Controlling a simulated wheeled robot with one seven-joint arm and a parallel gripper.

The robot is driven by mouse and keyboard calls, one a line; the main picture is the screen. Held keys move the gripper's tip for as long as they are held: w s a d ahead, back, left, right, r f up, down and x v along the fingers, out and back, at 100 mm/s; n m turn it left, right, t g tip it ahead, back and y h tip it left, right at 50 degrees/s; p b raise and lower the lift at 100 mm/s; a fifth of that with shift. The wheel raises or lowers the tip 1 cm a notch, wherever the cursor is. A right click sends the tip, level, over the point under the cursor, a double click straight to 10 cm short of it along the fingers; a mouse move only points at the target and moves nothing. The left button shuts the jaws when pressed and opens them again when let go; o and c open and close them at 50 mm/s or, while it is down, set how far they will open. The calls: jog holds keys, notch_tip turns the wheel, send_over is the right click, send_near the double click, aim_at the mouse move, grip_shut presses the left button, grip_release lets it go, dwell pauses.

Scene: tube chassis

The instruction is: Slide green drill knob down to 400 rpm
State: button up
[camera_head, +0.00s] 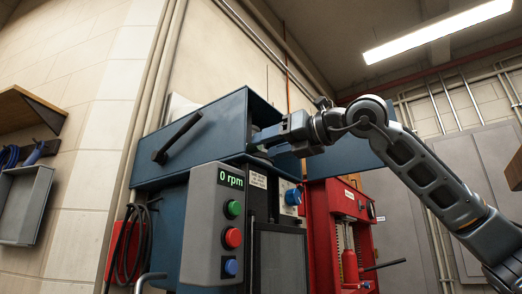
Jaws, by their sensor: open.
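A round green knob or button (233,208) sits below the display. No sliding green knob with rpm marks can be made out; the inside of the blue drill housing (205,140) is mostly hidden. My gripper (262,138) reaches in from the right at the housing's right side, above and to the right of the green button and apart from it. Its fingers are open, partly lost against the dark blue housing, and nothing shows between them.
A red button (232,238) and a blue button (231,267) sit under the green one. A blue knob (292,197) is on the side box. A black handle (178,137) sticks out of the housing. A red press (340,225) stands right behind.

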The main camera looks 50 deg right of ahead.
jog(key=shift+s, duration=2.2)
jog(key=shift+s+d, duration=0.1)
